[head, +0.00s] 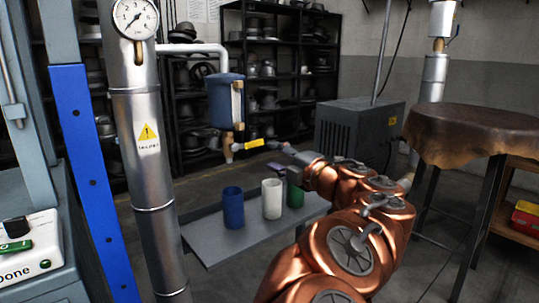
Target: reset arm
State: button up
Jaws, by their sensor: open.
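My copper-coloured arm reaches up from the bottom of the head view. My gripper (277,146), small and grey at its far end, points left and is open. Its fingers are small in the picture, and nothing shows held between them. Just left of the fingertips is a yellow valve handle (250,145) below a blue cylindrical vessel (226,102) on the pipework. I cannot tell whether the fingers touch the handle.
A grey bench (215,244) below my arm bears a blue cup (233,208), a white cup (272,199) and a green cup (295,193) partly hidden by my arm. A steel pipe (150,200) with a gauge (136,18) stands left. A leather-topped table (480,135) stands right.

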jog(key=shift+s+d, duration=0.1)
jog(key=shift+s, duration=0.1)
jog(key=s+d+r+m+t+h+p, duration=0.1)
jog(key=d+r+m+t+h+p, duration=0.4)
jog(key=d+r+m+h+p, duration=0.85)
jog(key=s+d+r+m+g+h+p, duration=0.2)
jog(key=s+d+m+g+h+p, duration=0.35)
jog(key=d, duration=0.75)
jog(key=s+d+f+m+g+y+p, duration=0.15)
jog(key=s+f+m+g+p, duration=0.3)
jog(key=s, duration=0.45)
jog(key=s+a+f+m+g+y+p, duration=0.1)
jog(key=s+a+g+y+p, duration=0.2)
jog(key=s, duration=1)
jog(key=s+a+f+m+g+y+p, duration=0.1)
jog(key=s+a+g+y+p, duration=0.3)
jog(key=s+a+g+p, duration=0.4)
jog(key=s+a+f, duration=0.1)
jog(key=s+a, duration=0.3)
jog(key=s, duration=0.2)
jog(key=shift+a, duration=0.35)
